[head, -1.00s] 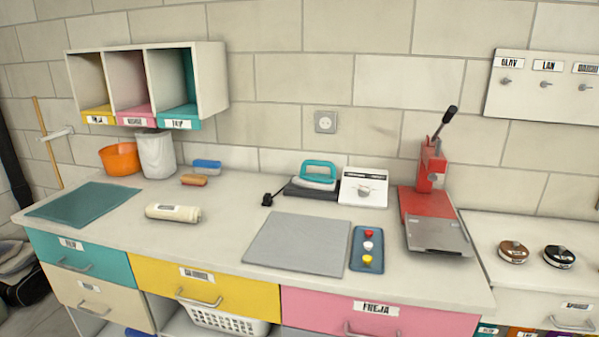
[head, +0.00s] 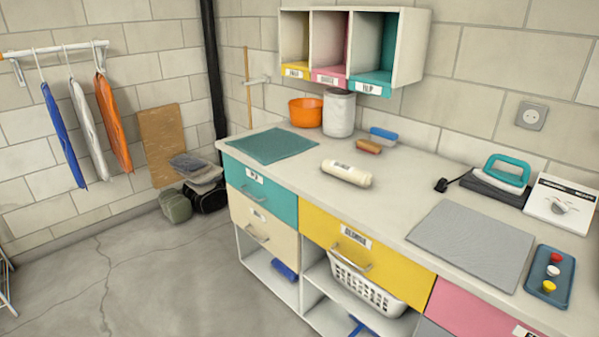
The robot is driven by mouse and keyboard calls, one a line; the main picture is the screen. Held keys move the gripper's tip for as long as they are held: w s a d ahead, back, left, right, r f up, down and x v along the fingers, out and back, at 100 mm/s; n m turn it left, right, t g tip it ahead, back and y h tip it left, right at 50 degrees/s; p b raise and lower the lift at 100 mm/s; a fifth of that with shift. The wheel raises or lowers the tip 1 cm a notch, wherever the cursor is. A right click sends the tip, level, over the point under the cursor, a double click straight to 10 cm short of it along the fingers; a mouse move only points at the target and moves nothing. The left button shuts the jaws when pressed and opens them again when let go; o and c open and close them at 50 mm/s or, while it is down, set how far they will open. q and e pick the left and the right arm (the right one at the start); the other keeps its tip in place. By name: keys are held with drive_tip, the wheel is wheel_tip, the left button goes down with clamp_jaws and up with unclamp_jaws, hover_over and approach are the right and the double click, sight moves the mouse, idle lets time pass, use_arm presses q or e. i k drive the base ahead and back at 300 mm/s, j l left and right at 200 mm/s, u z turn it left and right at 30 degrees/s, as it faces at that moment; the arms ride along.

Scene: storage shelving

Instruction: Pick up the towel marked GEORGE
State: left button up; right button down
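A rolled cream bundle (head: 346,174), possibly a towel, lies on the counter near its front edge. It has a small dark mark on top, too small to read. No towel with a readable GEORGE marking shows. A folded or flat teal cloth or mat (head: 271,146) lies at the counter's left end. The yellow drawer (head: 372,262) below the roll is shut and has a label that I cannot read surely. Neither of my grippers is in view.
The counter (head: 300,181) also bears an orange bowl (head: 306,111), a pale canister (head: 339,114), brushes, a grey mat (head: 470,245) and an iron (head: 507,174). A white basket (head: 366,284) sits beneath. Garments hang at left (head: 82,122). The floor (head: 130,265) at front left is clear.

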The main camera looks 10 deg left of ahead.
sight(358, 177)
drive_tip(key=i+j+z, duration=0.15)
drive_tip(key=i+j, duration=0.25)
drive_tip(key=i+j+z, duration=0.15)
drive_tip(key=i+j, duration=0.2)
drive_tip(key=j, duration=0.15)
